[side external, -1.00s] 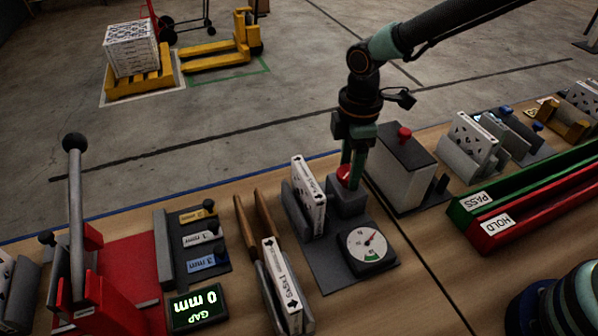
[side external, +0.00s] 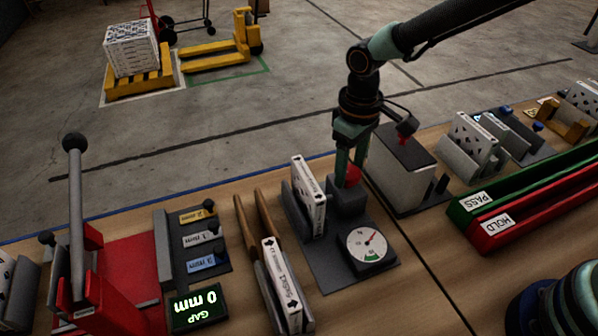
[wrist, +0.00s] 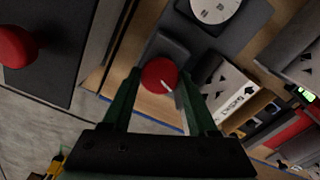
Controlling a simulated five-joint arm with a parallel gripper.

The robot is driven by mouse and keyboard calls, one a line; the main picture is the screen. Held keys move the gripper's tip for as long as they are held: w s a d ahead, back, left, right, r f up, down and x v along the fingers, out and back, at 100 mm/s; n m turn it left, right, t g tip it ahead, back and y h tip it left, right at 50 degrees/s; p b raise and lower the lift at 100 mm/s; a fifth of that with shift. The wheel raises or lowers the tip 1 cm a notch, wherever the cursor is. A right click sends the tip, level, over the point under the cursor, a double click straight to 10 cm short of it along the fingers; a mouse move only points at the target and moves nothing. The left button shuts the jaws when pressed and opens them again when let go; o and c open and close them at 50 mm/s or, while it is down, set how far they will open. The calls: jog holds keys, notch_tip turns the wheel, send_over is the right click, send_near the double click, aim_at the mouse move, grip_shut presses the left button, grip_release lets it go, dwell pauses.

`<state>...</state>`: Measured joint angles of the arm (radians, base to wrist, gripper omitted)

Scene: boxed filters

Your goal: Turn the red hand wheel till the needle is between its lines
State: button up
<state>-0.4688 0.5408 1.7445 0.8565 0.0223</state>
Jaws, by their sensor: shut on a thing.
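The red hand wheel (side external: 352,175) sits on a grey block on a dark plate. My gripper (side external: 347,170) points down over it, shut on the wheel. In the wrist view the red wheel (wrist: 158,75) shows between my two green fingers, with a white mark on it toward the lower right. The gauge (side external: 366,244) has a round white face in front of the wheel. Its thin red needle points to the upper right, apart from the green band at the bottom of the dial. The band's limit lines are too small to make out.
A white boxed filter (side external: 311,195) stands in a grey holder just left of the wheel. A grey box with a red knob (side external: 404,138) stands to the right. Another boxed filter (side external: 281,275) and a red press (side external: 92,290) are further left.

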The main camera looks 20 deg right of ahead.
aim_at(349, 172)
jog(key=shift+r+m, duration=0.1)
jog(key=shift+m, duration=0.8)
jog(key=o, duration=1.4)
notch_tip(349, 172, up, 12)
jog(key=shift+r, duration=0.1)
